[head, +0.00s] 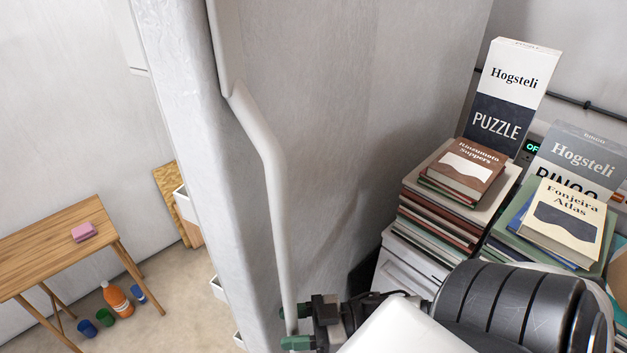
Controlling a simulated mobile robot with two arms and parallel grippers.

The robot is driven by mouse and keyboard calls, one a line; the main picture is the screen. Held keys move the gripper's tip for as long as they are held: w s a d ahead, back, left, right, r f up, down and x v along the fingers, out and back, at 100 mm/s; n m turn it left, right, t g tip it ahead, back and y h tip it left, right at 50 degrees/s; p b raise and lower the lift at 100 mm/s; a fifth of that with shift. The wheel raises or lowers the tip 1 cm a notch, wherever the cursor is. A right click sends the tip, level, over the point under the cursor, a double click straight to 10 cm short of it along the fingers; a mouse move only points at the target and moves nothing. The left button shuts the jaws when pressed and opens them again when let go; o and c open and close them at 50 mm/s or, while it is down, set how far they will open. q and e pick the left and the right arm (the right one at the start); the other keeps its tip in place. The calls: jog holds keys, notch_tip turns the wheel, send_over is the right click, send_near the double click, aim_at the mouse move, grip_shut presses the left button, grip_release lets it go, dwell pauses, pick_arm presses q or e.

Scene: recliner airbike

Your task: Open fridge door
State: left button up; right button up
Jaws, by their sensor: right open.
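The fridge door (345,110) is a large grey panel filling the middle of the head view. A long, bent, pale handle (275,190) runs down its face near the left edge. White bins (218,288) show past that edge, as if on the door's inner side, so the door appears to stand open. My right gripper (298,325) is at the handle's lower end with its green-tipped fingers open. One fingertip overlaps the handle's bottom; I cannot tell if they touch. My left gripper is not in view. The fridge's inside is hidden.
A wooden table (50,245) with a pink block (84,232) stands at left. An orange bottle (117,299) and cups (105,317) are on the floor by it. Stacked books (455,200) and a puzzle box (508,95) crowd the right. Floor between table and door is clear.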

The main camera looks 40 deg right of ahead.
jog(key=b+v, duration=0.1)
jog(key=v, duration=0.9)
jog(key=shift+s+d, duration=0.3)
jog(key=w+d+f+m+t+h+b, duration=0.15)
jog(key=d+f+h, duration=0.25)
jog(key=f, duration=0.4)
jog(key=d+f+m+t+h+b, duration=0.1)
jog(key=d+f+m+h, duration=0.3)
jog(key=f, duration=0.4)
jog(key=s+d+f+m+g+h+b, duration=0.1)
jog(key=s+d+f+g+h, duration=0.15)
jog(key=f, duration=0.65)
jog(key=s+d+f+m+g+h+b, duration=0.1)
jog(key=s+f+h, duration=0.2)
jog(key=f, duration=0.6)
jog(key=s+a+f+g+b, duration=0.1)
jog(key=s+a+f+g, duration=0.3)
jog(key=s+a+f, duration=0.2)
jog(key=s+a+f+g+b, duration=0.2)
jog(key=s+a+f+g, duration=0.3)
jog(key=a+f, duration=0.6)
notch_tip(320, 180, down, 2)
jog(key=shift+s+a+f+h, duration=0.1)
jog(key=shift+s+a+h, duration=0.2)
jog(key=shift+s, duration=0.65)
